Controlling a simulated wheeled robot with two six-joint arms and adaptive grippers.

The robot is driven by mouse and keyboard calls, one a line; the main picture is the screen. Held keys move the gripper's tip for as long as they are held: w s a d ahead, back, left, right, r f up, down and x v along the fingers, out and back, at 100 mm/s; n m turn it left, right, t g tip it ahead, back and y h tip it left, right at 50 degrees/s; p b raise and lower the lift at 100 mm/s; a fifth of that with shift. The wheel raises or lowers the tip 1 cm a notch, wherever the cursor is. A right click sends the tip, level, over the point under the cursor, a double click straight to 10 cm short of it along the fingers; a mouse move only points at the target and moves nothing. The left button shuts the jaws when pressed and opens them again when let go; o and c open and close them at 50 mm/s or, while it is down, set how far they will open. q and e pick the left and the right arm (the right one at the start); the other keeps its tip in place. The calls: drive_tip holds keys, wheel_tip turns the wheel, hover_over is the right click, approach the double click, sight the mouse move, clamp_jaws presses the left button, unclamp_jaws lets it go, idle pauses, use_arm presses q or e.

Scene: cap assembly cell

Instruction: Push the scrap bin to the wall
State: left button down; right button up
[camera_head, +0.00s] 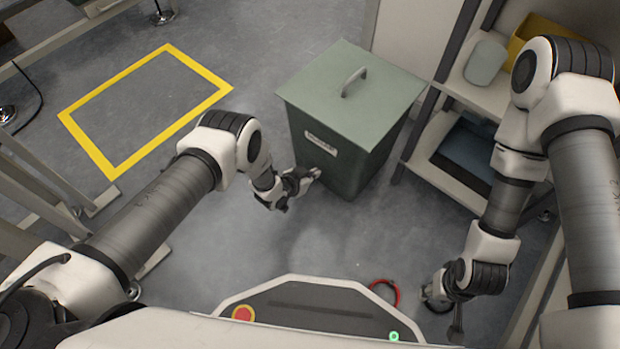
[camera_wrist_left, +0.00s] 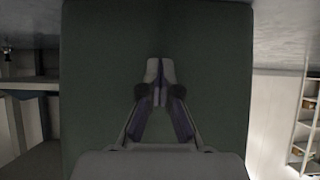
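The scrap bin (camera_head: 345,130) is a dark green, tapered box with a lighter green lid and a grey handle. It stands upright on the floor at the upper middle of the head view, with a pale label on its front. The bin (camera_wrist_left: 100,90) fills most of the left wrist view. My left gripper (camera_head: 312,177) is at the lower front of the bin, touching it or very close. Its fingertips (camera_wrist_left: 158,72) are together, with nothing seen between them. My right gripper (camera_head: 443,308) hangs low at the right, away from the bin; its finger opening is unclear.
A shelf unit (camera_head: 445,165) with a yellow bin (camera_head: 537,32) and pale container (camera_head: 486,62) stands close right of the bin. A white wall panel (camera_head: 415,35) is behind it. An empty yellow floor outline (camera_head: 88,148) lies left. A red ring (camera_head: 396,292) is near my base.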

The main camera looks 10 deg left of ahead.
sight(319, 167)
use_arm(q)
drive_tip(key=shift+w+d+f+b, duration=0.1)
drive_tip(key=shift+w+d+b, duration=0.55)
drive_tip(key=shift+w+b, duration=0.3)
drive_tip(key=shift+w+d+f+b, duration=0.1)
drive_tip(key=shift+w+d+b, duration=0.5)
drive_tip(key=shift+w+b, duration=0.25)
drive_tip(key=shift+w+d+r, duration=0.15)
drive_tip(key=shift+w+d, duration=0.1)
drive_tip(key=shift+w, duration=0.2)
drive_tip(key=shift+r, duration=0.1)
